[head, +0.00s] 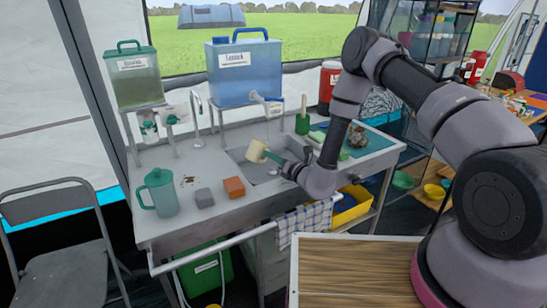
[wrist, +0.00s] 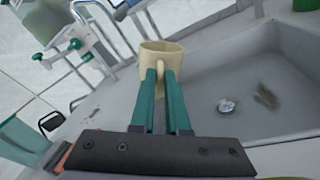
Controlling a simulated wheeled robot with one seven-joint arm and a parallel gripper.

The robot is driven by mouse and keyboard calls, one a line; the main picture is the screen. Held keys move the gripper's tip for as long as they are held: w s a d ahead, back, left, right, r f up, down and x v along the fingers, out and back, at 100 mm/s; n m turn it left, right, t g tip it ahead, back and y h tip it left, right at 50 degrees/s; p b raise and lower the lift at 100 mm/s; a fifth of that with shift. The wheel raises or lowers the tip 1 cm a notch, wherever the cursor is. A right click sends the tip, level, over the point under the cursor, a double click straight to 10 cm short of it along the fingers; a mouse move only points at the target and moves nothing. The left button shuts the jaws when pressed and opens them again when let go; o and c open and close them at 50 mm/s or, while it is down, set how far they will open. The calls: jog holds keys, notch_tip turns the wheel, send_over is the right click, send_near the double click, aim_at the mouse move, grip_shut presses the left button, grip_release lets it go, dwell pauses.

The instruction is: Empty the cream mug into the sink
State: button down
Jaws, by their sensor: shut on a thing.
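The cream mug (head: 256,151) is held by my gripper (head: 271,157) at the left side of the sink (head: 268,172). In the head view the mug looks tilted. In the wrist view the mug (wrist: 157,55) is at the tips of the two green fingers (wrist: 160,75), which are shut on its handle. The mug's inside is mostly hidden, so I cannot tell what it holds. The sink basin (wrist: 225,85) lies to the right of the mug in the wrist view, with a drain and a dark smear on its floor.
A teal pitcher (head: 160,192), a grey block (head: 204,198) and an orange block (head: 234,187) stand on the counter left of the sink. A blue water container (head: 243,72) with a tap stands behind. A green brush (head: 303,122) stands at the back right.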

jog(key=shift+w+d+r+m, duration=0.1)
jog(key=shift+w+d+m, duration=0.1)
jog(key=shift+m, duration=0.8)
jog(key=shift+w+d+r+m, duration=0.1)
jog(key=shift+w+d+m, duration=0.05)
jog(key=shift+m, duration=0.85)
jog(key=shift+w+d+r+m, duration=0.1)
jog(key=shift+w+d+m, duration=0.1)
jog(key=shift+m, duration=0.8)
jog(key=shift+w+f+m, duration=0.1)
jog(key=shift+f+m, duration=0.15)
jog(key=shift+m, duration=0.15)
jog(key=shift+d+f+m, duration=0.15)
jog(key=shift+f+m, duration=0.1)
jog(key=shift+m, duration=0.15)
jog(key=shift+w, duration=0.1)
jog(key=m, duration=0.1)
jog(key=d+m, duration=0.1)
jog(key=shift+w+m, duration=0.3)
jog(key=shift+w, duration=0.1)
